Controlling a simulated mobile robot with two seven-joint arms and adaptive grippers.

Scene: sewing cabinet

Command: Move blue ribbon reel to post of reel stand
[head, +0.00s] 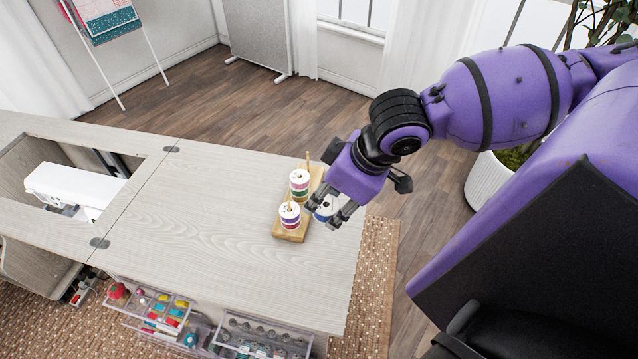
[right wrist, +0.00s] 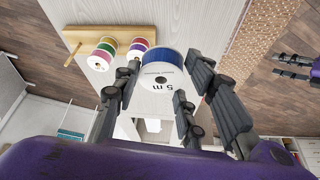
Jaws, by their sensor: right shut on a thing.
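The blue ribbon reel (head: 325,209) has white flanges and is held between the fingers of my right gripper (head: 338,218). In the right wrist view the blue reel (right wrist: 161,70) shows its white face marked "5 m" between the fingertips. The wooden reel stand (head: 279,233) is on the tabletop just left of the held reel. A purple-and-red reel sits on its near post and a green-and-pink reel on its middle post. Its far post (head: 308,159) looks bare. My left gripper (right wrist: 290,67) shows small at the right edge of the wrist view, fingers apart and empty.
The pale wood tabletop (head: 215,215) is clear left of the stand. A white sewing machine (head: 75,187) is in the opening further left. Open clear drawers (head: 160,312) hold sewing supplies below the near edge. A woven rug (head: 375,270) lies right of the cabinet.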

